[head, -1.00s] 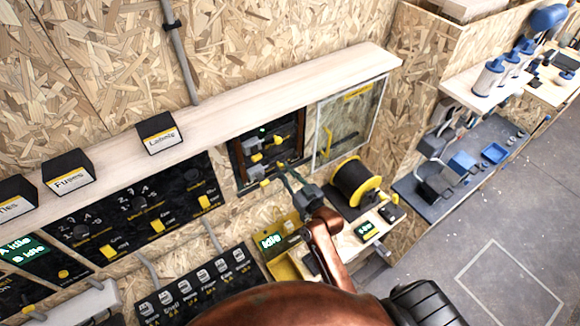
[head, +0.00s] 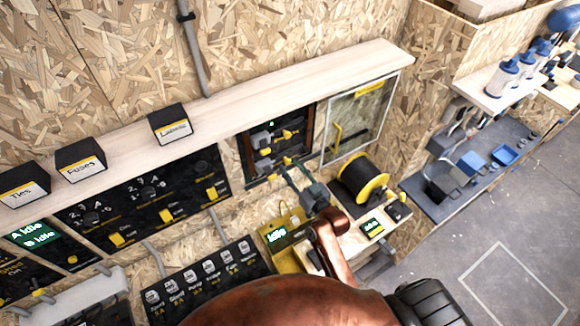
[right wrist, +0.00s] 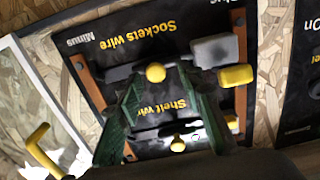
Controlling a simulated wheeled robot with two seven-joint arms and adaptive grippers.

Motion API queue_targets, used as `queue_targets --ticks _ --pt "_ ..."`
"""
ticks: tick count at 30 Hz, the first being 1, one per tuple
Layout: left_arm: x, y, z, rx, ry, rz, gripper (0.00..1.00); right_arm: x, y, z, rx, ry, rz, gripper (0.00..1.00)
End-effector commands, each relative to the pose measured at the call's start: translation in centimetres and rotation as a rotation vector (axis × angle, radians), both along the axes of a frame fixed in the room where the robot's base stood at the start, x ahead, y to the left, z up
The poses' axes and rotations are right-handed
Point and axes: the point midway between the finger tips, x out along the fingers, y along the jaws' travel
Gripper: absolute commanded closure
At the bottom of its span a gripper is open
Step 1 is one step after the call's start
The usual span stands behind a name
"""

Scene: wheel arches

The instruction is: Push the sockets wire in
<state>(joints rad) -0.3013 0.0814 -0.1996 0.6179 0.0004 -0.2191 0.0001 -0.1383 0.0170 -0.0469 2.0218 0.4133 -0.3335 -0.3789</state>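The wire panel (head: 254,178) is a dark board in a wooden frame. In the right wrist view its labels are upside down. The "Sockets wire" label (right wrist: 130,38) is above a round yellow knob (right wrist: 156,72) in that picture. A grey block (right wrist: 212,48) with a yellow tab is to the knob's right. My right gripper (right wrist: 160,80) has its two green fingers apart, one on each side of the knob. I cannot tell whether they touch it. The right gripper (head: 287,172) also reaches the panel's lower edge in the head view. My left gripper is out of view.
The "Shelf wire" row has its own yellow knob (right wrist: 177,144) close by, near the fingers. A clear hinged door (head: 352,120) stands right of the panel. A black and yellow spool (head: 362,180) is on the ledge below it. A wooden shelf (head: 300,82) runs above.

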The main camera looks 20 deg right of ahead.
Motion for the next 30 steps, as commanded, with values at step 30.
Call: queue_targets --ticks 30 --pt "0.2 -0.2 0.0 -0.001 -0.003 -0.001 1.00 -10.7 -1.5 0.0 0.001 0.001 0.001 0.65"
